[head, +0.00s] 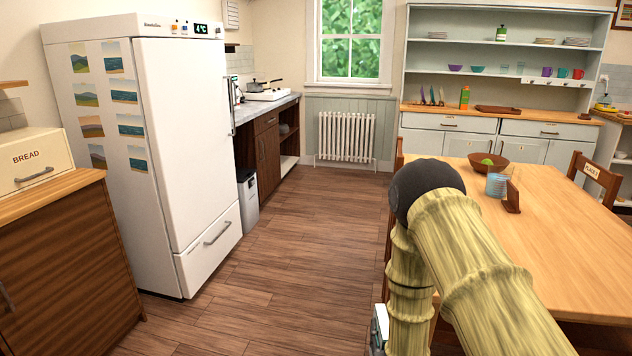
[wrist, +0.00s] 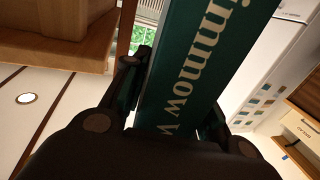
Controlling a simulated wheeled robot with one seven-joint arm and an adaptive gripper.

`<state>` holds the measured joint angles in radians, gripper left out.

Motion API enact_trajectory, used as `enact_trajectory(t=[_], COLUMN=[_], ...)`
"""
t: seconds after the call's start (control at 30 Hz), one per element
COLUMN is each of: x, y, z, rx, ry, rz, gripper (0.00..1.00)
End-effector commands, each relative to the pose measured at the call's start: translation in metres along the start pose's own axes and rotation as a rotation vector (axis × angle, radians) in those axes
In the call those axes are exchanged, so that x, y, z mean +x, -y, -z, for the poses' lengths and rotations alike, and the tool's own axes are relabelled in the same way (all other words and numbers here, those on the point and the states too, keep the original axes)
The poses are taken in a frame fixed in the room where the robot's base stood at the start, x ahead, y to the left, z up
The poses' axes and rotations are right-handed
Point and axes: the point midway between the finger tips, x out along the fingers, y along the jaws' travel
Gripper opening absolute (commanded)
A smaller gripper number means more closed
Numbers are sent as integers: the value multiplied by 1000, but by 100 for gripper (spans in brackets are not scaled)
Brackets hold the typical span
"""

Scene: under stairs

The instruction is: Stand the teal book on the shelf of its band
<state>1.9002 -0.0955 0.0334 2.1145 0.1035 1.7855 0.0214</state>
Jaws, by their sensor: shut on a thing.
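A dark teal book (wrist: 205,55) with pale lettering on its spine fills the middle of the wrist view. My gripper (wrist: 172,98) is shut on it, with a dark finger at each side of the book. The held end of the book is partly hidden by the gripper body. In the head view my arm shows at the lower right, but I cannot make out the gripper or the book there. I cannot tell which shelf belongs to the book's band.
A wooden table (head: 560,235) with a bowl (head: 490,168) and a glass (head: 496,186) stands at right. A dresser (head: 440,65) with crockery stands behind. A white fridge (head: 185,130) and bread bin (head: 30,160) are at left. The wooden floor (head: 290,240) between is clear.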

Motion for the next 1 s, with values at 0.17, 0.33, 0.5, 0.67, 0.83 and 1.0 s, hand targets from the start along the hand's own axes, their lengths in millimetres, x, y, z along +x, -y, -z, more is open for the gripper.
enact_trajectory(t=[0.17,0.33,0.5,0.67,0.83,1.0], x=[0,0,0,0,-5,-10], y=[0,0,0,0,0,-1], z=[-23,-33,-42,-46,-29,-16], rx=[0,0,0,0,0,-1], ry=[-1,-1,-1,-1,0,0], rz=[0,0,0,0,0,0], gripper=[0,0,0,0,0,0])
